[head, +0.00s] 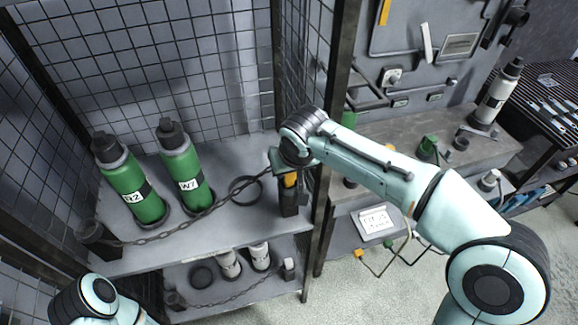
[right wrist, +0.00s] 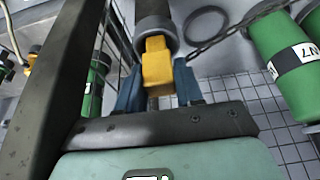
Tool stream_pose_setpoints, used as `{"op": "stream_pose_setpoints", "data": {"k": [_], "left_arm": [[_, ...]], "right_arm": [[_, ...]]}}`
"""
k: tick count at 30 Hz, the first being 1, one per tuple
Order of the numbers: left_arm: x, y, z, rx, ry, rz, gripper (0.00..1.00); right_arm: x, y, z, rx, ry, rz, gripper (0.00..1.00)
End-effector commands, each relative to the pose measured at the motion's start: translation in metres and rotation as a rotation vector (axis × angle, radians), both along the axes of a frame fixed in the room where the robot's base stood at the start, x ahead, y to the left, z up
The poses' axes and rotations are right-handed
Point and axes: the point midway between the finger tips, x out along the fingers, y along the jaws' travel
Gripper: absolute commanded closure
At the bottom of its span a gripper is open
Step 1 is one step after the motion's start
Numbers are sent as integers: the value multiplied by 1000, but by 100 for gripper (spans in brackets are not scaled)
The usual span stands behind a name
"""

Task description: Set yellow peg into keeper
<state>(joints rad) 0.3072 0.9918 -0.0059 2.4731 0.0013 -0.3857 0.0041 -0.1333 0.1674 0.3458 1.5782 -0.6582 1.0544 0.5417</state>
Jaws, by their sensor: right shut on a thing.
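The yellow peg (head: 290,180) is upright at the right front corner of the upper shelf, held by my right gripper (head: 288,172). In the right wrist view the yellow peg (right wrist: 157,68) sits between the blue fingers of my right gripper (right wrist: 158,88). The dark keeper (head: 289,205) stands directly below the peg; it also shows as a dark cylinder beyond the peg in the right wrist view (right wrist: 154,22). I cannot tell whether the peg's lower end is inside the keeper. Part of my left arm shows at the lower left, its gripper out of view.
A dark chain (head: 150,238) runs from a left post (head: 93,234) across the shelf front toward my right gripper. Two green cylinders, R2 (head: 125,183) and W7 (head: 183,165), stand behind it. A dark ring (head: 245,190) lies on the shelf. A cage post (head: 325,180) is close on the right.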

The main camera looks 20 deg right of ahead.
Motion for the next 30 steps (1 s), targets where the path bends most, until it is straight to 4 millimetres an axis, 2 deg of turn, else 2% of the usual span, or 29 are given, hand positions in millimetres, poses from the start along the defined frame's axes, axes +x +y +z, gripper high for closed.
{"op": "stream_pose_setpoints", "data": {"k": [8, 9, 11, 19, 23, 26, 30], "left_arm": [[-3, 0, -9, 0, 3, 0, 34], [-3, 0, -8, 0, 3, 0, 34], [-2, 0, -7, 0, 3, 0, 34], [-2, 0, -7, 0, 2, 0, 34], [-2, 0, -6, 0, 2, 0, 34], [-2, 0, -5, 0, 2, 0, 34], [0, 0, -1, 0, 0, 0, 34]], "right_arm": [[0, 0, -11, 0, 0, 0, 98], [0, 0, -10, 0, -1, 0, 54], [0, 0, -9, 0, -1, 0, 35], [0, 0, -9, 0, 1, 0, 34], [-2, 0, -3, 1, -2, -1, 34], [-8, 0, 11, 1, -3, -1, 34], [-20, -1, 40, 1, -6, 0, 34]]}}
